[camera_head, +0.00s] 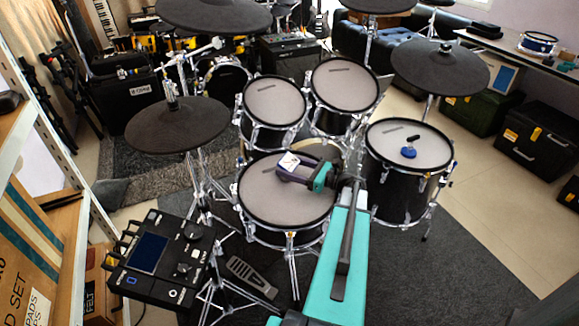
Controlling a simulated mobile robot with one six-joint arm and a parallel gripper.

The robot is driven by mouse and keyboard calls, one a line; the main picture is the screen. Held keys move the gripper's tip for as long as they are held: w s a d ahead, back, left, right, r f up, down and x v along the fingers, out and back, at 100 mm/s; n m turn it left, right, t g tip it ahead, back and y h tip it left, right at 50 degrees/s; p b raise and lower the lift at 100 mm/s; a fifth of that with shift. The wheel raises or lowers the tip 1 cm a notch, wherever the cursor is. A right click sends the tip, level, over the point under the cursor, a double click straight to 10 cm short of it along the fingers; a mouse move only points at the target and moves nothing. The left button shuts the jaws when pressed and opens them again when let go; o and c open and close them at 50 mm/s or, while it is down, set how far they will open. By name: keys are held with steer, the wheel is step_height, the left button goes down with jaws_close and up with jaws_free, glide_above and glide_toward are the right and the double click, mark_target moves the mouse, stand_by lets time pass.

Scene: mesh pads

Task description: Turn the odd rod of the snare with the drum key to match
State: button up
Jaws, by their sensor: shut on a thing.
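The snare (270,207) is the grey mesh pad with a chrome hoop at the front middle of the kit. Several rods and lugs show along its near side, but they are too small to tell which is the odd one. My gripper (284,168) is over the far right part of the snare, pointing left. I cannot make out a drum key there. A small blue piece (409,153) with a black piece (413,138) beside it lies on the floor tom (385,146).
Two rack toms (274,101) (345,84) stand behind the snare. Cymbal pads (177,124) (440,66) hang left and right. A drum module (160,258) stands at the front left, a pedal (251,276) beside it. The carpet (460,285) at the front right is clear.

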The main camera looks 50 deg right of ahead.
steer(key=shift+f, duration=0.15)
stand_by(0.5)
steer(key=o, duration=1.6)
steer(key=shift+c, duration=0.2)
steer(key=shift+f, duration=0.1)
glide_above(324, 192)
steer(key=shift+r+p, duration=0.2)
steer(key=shift+p, duration=0.1)
